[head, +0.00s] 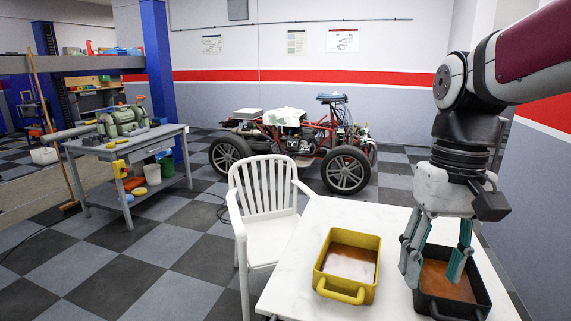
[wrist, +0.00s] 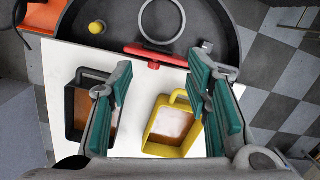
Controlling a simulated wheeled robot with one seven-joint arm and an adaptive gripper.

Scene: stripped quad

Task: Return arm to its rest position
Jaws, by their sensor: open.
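My gripper (head: 437,258) hangs fingers-down over the right side of the white table (head: 290,296), at the black pan (head: 484,299). Its fingers are spread apart with nothing between them. In the wrist view my gripper (wrist: 160,105) is also open, its teal finger pads wide apart. The black pan (wrist: 70,112) shows at left there, partly hidden by a finger. The yellow pan (head: 325,261) stands on the table left of my gripper and holds something orange-brown and whitish. The yellow pan (wrist: 162,150) shows at right in the wrist view, partly behind the other finger.
A white slatted chair (head: 265,195) stands against the table's left side. A grey workbench (head: 140,148) with a green machine is further left. A stripped red-framed vehicle (head: 300,138) stands behind. Checkered floor between them is mostly clear.

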